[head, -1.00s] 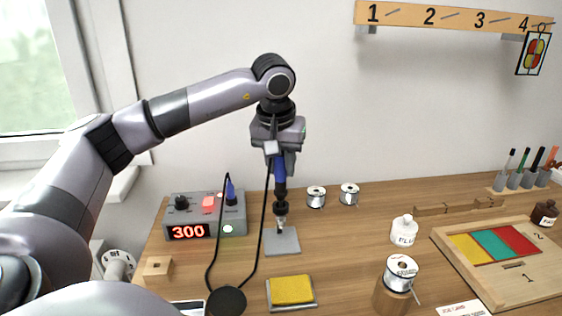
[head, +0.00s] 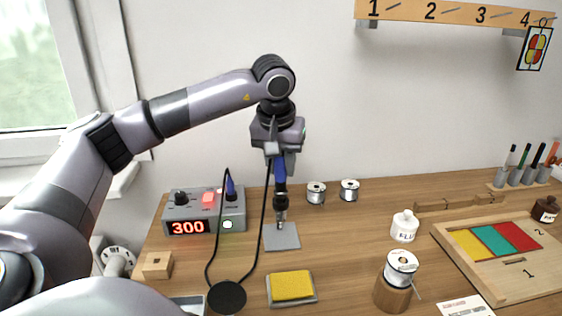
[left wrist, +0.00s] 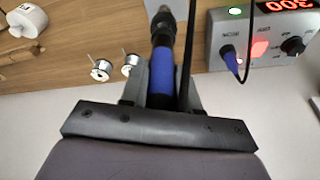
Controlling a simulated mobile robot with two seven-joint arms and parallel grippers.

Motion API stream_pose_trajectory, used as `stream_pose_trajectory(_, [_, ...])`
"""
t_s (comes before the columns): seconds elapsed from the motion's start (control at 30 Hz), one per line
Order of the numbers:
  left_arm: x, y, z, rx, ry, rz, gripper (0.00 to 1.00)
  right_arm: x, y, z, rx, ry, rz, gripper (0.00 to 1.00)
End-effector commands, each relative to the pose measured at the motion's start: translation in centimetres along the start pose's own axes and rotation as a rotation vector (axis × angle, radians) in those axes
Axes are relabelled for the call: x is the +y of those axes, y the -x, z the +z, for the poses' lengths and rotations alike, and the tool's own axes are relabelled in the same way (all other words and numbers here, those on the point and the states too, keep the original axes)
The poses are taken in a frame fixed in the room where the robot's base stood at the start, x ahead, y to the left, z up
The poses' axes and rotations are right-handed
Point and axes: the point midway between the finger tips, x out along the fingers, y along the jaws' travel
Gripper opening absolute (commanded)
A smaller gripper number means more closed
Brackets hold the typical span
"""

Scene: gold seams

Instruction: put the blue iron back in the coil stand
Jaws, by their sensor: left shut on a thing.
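The blue iron (head: 280,171) is upright, tip down, in my left gripper (head: 279,152). The gripper is shut on its blue handle, which also shows in the left wrist view (left wrist: 162,75). The coil stand (head: 282,238) has a flat grey base on the bench, with the metal coil above it. The iron's dark collar is right above the coil, in line with it. The tip is hidden, so I cannot tell how deep it sits in the coil. My right gripper is not in view.
A grey station (head: 203,212) reading 300 stands left of the stand; a black cord loops down from it. A yellow sponge (head: 291,286) lies in front. Two solder spools (head: 316,193) stand behind to the right. A flux bottle (head: 404,227) and wooden board (head: 462,262) are farther right.

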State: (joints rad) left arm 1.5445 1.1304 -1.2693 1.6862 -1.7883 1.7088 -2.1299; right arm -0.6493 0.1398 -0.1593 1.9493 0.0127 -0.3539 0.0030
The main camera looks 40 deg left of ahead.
Motion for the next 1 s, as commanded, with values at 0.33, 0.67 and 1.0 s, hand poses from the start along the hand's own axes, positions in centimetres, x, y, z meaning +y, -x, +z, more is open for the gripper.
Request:
stream_pose_trajectory(0.33, [0.0,-0.9,0.3,0.000,0.000,0.001,0.00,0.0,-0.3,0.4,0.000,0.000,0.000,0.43])
stream_pose_trajectory(0.67, [0.0,-1.7,0.5,0.000,0.000,0.001,0.00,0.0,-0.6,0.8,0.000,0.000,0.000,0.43])
stream_pose_trajectory(1.0, [0.0,-1.9,0.5,0.000,0.000,0.000,0.00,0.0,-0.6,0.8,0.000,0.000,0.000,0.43])
